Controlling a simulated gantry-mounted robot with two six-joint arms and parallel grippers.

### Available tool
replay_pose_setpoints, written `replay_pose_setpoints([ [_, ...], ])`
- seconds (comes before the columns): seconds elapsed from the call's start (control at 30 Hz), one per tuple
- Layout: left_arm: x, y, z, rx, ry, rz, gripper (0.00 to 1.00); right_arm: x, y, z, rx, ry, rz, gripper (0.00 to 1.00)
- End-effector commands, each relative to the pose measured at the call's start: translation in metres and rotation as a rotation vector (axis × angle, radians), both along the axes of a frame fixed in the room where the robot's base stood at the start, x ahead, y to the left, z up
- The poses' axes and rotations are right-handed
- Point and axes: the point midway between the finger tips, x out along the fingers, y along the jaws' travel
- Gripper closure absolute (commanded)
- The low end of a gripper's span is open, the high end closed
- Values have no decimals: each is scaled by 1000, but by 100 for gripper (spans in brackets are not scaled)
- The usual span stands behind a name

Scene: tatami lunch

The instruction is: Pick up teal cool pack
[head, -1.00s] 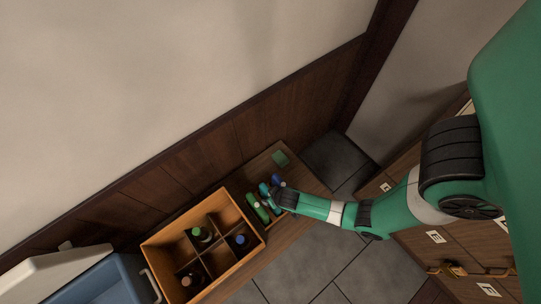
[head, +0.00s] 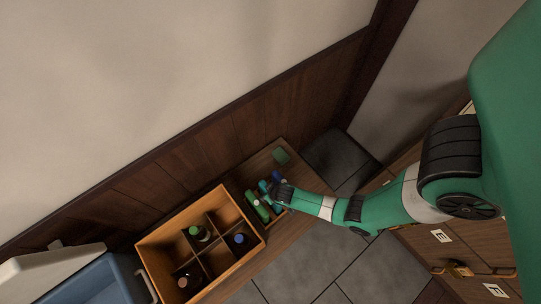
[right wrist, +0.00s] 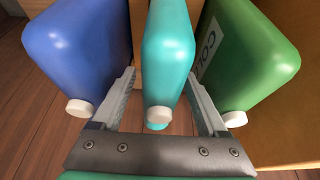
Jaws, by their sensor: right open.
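The teal cool pack (right wrist: 168,50) stands upright in the middle of the right wrist view, with a white cap near me. My right gripper (right wrist: 162,84) is open, with one finger on each side of the teal pack; I cannot tell whether they touch it. A blue pack (right wrist: 75,50) stands to its left and a green pack (right wrist: 247,65) to its right, each close to a finger. In the head view, the teal pack (head: 263,187) is partly hidden by my right gripper (head: 275,192). My left gripper is not in view.
A wooden divided crate (head: 163,238) with several bottles stands left of the packs on the wooden bench. A blue cooler box (head: 100,283) with a white lid (head: 50,266) is at lower left. A panelled wall runs behind.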

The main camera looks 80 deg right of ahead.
Motion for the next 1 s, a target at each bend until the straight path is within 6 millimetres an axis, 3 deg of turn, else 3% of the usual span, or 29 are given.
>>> replay_pose_setpoints([
  [0.27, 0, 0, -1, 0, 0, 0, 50, 0, 0, -1, 0, 0, 0, 24],
  [0.3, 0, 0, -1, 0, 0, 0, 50, 0, 0, -1, 0, 0, 0, 27],
  [0.7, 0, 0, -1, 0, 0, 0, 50, 0, 0, -1, 0, 0, 0, 99],
  [1.0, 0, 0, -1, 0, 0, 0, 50, 0, 0, -1, 0, 0, 0, 100],
])
